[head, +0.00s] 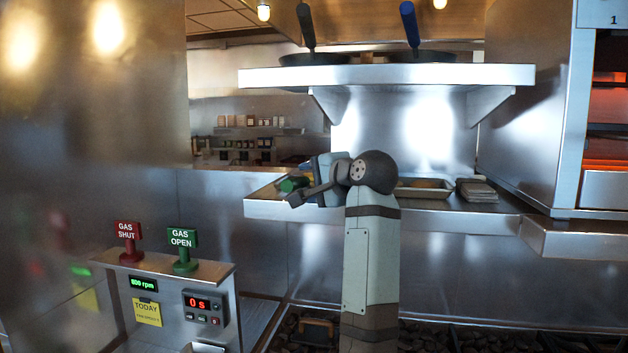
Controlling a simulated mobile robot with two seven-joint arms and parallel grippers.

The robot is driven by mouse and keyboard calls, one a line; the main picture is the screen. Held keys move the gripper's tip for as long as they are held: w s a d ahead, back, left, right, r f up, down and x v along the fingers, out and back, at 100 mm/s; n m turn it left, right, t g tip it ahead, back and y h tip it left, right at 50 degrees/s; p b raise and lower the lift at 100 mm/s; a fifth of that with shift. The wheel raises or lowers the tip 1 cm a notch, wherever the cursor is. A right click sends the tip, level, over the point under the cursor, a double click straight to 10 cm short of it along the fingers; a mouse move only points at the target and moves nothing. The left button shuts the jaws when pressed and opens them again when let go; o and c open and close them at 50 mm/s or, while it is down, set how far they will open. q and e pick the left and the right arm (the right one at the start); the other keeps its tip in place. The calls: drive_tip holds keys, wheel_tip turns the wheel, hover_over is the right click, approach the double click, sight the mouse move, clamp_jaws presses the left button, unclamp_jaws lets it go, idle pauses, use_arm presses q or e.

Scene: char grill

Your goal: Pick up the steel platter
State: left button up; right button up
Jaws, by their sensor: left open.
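A shallow metal tray (440,193), which looks like the steel platter, lies on the steel ledge (510,208), right of my left wrist. Its left end is hidden behind my wrist, and something tan shows inside it. My left gripper (292,194) is over the left part of the ledge, pointing left, away from the tray. It is open; one dark finger shows clearly. Small green and yellow things show beside the finger, and I cannot tell whether they touch it. My right gripper is not in view.
A stack of flat grey pieces (477,190) sits right of the tray. Above is a steel shelf (400,76) with two pans. A glowing oven (606,130) stands at right. A control box (165,275) with red and green gas handles is at lower left.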

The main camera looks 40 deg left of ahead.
sight(304, 181)
use_arm(q)
drive_tip(key=p+x, duration=0.1)
drive_tip(key=x, duration=0.3)
drive_tip(key=shift+s, duration=0.1)
drive_tip(key=shift+d+r, duration=0.15)
drive_tip(key=shift+d, duration=0.05)
drive_tip(key=shift+c, duration=0.2)
clamp_jaws()
drive_tip(key=shift+r, duration=0.1)
drive_tip(key=shift+a, duration=0.1)
